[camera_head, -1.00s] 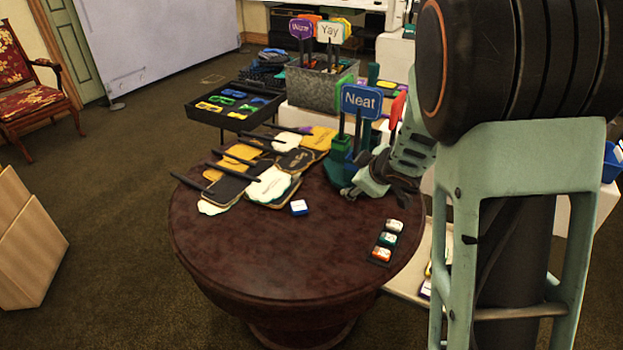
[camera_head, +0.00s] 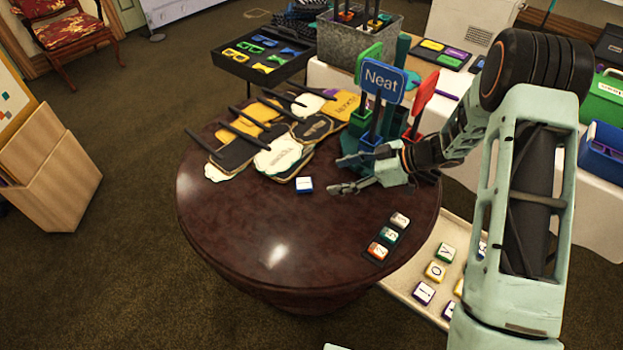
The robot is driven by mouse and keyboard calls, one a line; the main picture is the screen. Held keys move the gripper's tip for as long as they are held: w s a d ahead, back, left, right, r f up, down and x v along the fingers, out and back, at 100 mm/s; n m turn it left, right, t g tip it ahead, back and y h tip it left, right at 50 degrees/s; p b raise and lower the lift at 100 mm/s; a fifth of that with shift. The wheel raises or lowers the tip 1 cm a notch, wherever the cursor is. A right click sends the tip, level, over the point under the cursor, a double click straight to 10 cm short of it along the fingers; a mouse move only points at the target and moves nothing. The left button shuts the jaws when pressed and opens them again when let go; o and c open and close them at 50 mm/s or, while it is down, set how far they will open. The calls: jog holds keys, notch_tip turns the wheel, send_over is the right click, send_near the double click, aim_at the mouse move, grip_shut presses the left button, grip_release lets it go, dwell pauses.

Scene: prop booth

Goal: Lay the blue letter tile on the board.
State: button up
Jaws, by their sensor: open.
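The blue letter tile (camera_head: 304,185) lies on the round dark wooden table, just in front of the sign paddles; its top face is white with a mark too small to read. A small dark board (camera_head: 378,252) lies near the table's right edge and bears an orange, a green and a whitish-red tile in a row. My gripper (camera_head: 335,188) is open and empty, low over the table to the right of the blue tile, with its fingers pointing left towards it. It is apart from the tile.
Several sign paddles (camera_head: 280,153) cover the table's back left. A holder with a blue "Neat" sign (camera_head: 381,78) stands behind my gripper. A tray (camera_head: 408,285) with loose letter tiles is beyond the table's right edge. The table's front (camera_head: 240,225) is clear.

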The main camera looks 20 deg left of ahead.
aim_at(304, 183)
jog(key=x, duration=1)
jog(key=shift+s+a, duration=0.1)
jog(key=shift+a, duration=0.15)
jog(key=c, duration=1.3)
jog(key=shift+r, duration=0.1)
